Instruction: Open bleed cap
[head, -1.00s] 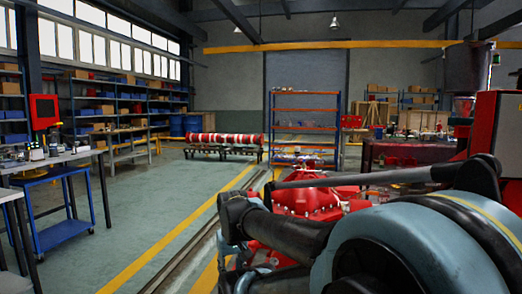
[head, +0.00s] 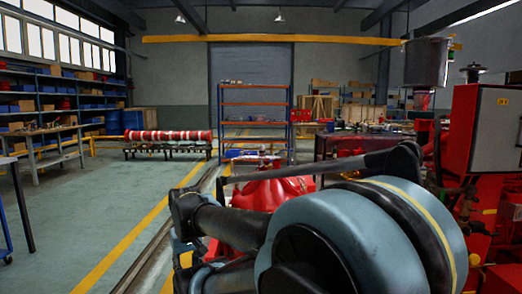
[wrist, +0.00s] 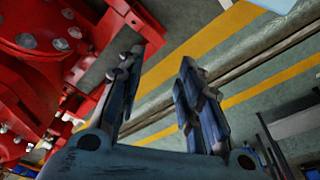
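I cannot pick out the bleed cap in either view. Red pumpset machinery shows in the head view as a red casing (head: 272,192) behind my arm, which hides much of it. The wrist view shows a red flange with several bolts (wrist: 42,40) at the upper left. My gripper (wrist: 160,62) is open and empty in the wrist view. Its two blue-grey fingers stand apart, with floor between them, and the red machinery lies to the left of the left finger.
A red cabinet (head: 498,130) and more red machinery stand at the right. An orange-and-blue rack (head: 253,104) and a red-and-white striped pipe (head: 170,135) on a low stand are farther back. The green floor (head: 70,215) at the left is clear, with yellow lines.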

